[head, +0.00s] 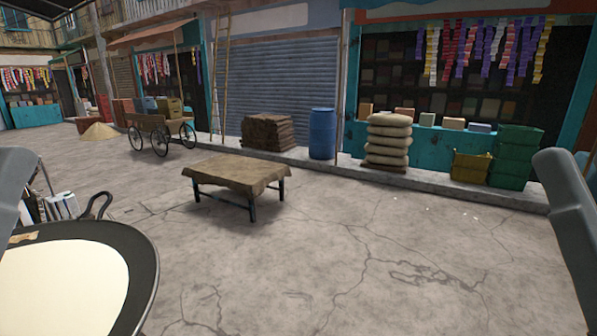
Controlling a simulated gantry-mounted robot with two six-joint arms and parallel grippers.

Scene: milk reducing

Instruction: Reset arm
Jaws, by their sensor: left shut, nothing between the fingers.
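A wide dark pan (146,262) with a loop handle fills the lower left corner. Pale cream milk (70,285) covers its inside, and the pan's left and lower parts are cut off by the frame. My left gripper (62,206) shows small and partly hidden behind the pan's far rim, near the left edge. It is shut and empty. A small tan piece (22,238) shows at the pan's far left rim; I cannot tell what it is. My right arm shows at the right edge, but its gripper is out of view.
A low cloth-covered table (235,174) stands on the open cracked pavement. Further back are a wooden cart (160,128), a blue barrel (322,133), stacked sacks (389,140) and green crates (512,157). The pavement right of the pan is clear.

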